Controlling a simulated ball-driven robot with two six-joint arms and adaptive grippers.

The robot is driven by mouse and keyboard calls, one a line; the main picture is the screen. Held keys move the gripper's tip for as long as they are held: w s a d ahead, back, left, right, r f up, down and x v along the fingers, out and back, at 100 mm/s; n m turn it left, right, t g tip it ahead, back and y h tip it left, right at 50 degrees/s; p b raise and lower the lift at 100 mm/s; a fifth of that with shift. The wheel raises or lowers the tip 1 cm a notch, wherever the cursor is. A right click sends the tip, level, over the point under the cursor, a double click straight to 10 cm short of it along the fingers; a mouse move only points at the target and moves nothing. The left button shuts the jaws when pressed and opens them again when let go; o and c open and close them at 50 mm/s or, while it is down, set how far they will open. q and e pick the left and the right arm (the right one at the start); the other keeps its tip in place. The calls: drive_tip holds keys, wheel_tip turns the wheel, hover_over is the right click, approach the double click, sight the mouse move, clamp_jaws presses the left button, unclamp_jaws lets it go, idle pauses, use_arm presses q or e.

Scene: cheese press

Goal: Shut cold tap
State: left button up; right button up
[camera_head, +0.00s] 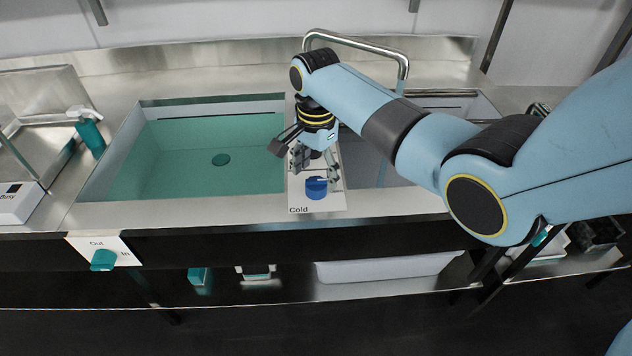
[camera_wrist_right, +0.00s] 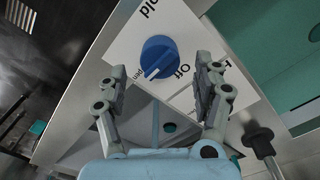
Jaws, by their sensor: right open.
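The cold tap is a blue round knob (camera_head: 316,188) on a white panel marked Cold (camera_head: 303,204), at the counter's front between the two basins. In the right wrist view the knob (camera_wrist_right: 158,57) has a white pointer line aimed lower left, nearer the partly cut-off "pen" lettering than Off. My right gripper (camera_head: 316,170) is open and points down over the panel. Its fingers (camera_wrist_right: 157,73) lie on either side of the knob in the picture, with no clear contact. My left gripper is out of view.
A metal spout (camera_head: 360,43) arches behind my right arm; a thin pale blue streak (camera_head: 383,168) below its end looks like water. The left basin (camera_head: 170,150) is teal inside. A spray bottle (camera_head: 90,135) stands left. An Out/In panel (camera_head: 118,250) with a teal knob is on the front.

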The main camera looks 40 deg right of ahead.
sight(316, 180)
drive_tip(key=shift+f, duration=1.7)
drive_tip(key=shift+c, duration=0.3)
drive_tip(key=c, duration=1.1)
